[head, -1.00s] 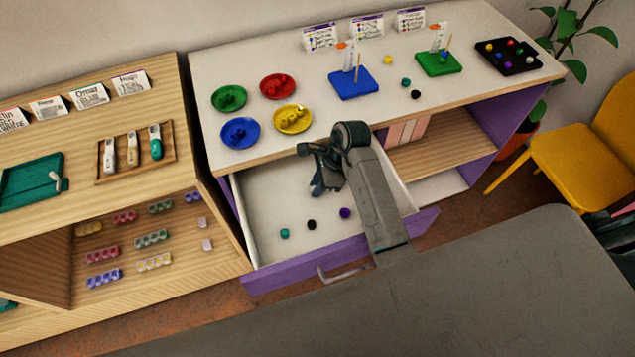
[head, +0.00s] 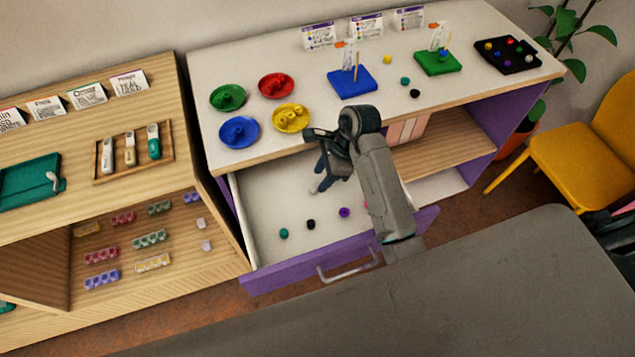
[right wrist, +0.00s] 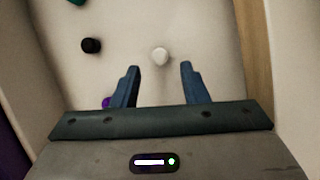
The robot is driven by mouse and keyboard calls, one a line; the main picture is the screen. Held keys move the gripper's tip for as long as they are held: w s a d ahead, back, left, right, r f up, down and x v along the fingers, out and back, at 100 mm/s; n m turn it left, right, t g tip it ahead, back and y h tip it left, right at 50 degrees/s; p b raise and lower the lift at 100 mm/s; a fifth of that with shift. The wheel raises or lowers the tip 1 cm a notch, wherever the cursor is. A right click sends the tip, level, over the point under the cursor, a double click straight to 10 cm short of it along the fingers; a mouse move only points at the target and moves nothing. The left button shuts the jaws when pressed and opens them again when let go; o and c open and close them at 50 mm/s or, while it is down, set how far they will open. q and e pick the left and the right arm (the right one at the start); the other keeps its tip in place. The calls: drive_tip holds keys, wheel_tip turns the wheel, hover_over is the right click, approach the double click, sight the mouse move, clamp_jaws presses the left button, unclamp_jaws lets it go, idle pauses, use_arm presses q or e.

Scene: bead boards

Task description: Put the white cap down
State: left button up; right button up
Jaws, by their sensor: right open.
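A small white cap (right wrist: 160,55) lies on the pale floor of the open drawer (head: 265,195). In the right wrist view it sits just beyond my right gripper (right wrist: 159,72), centred between the fingertips and apart from both. The fingers are open and empty. In the head view my right gripper (head: 319,183) points down into the drawer, and I cannot make out the white cap there. My left gripper is not in view.
In the drawer lie a teal bead (head: 284,233), a black bead (head: 311,224) and a purple bead (head: 344,212). Coloured plates and bead boards stand on the cabinet top (head: 300,70).

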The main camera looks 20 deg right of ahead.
drive_tip(key=p+v, duration=0.2)
drive_tip(key=v, duration=0.5)
drive_tip(key=shift+r, duration=0.35)
drive_tip(key=shift+d, duration=0.15)
